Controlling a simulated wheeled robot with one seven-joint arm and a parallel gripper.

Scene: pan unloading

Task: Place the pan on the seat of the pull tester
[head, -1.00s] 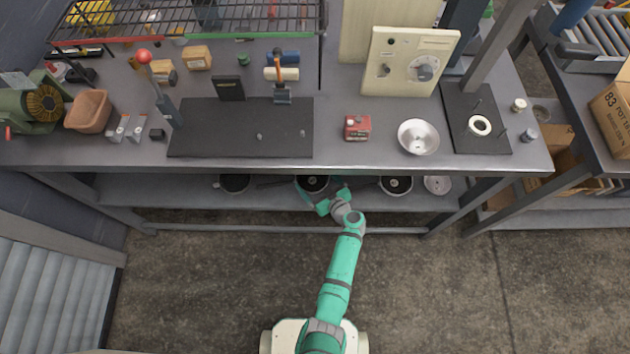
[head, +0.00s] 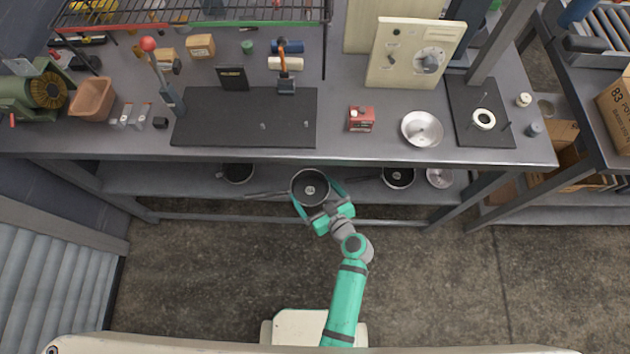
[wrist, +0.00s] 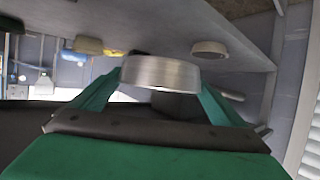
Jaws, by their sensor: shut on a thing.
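A dark round pan (head: 311,174) with a long handle (head: 264,194) pointing left is held by my gripper (head: 316,190), in front of the lower shelf. My green fingers lie on both sides of the pan. In the wrist view the pan's metal side (wrist: 160,73) sits between the fingers. A white ring seat (head: 484,119) lies on the dark base plate (head: 497,137) of the pull tester at the right end of the bench, with thin pins around it. Nothing rests on the seat.
The bench top (head: 340,145) overhangs the lower shelf (head: 150,180). Other pans stand on the shelf, at left (head: 238,173) and right (head: 398,176). A silver bowl (head: 422,129) and a red box (head: 361,119) are left of the base plate. The floor before the shelf is clear.

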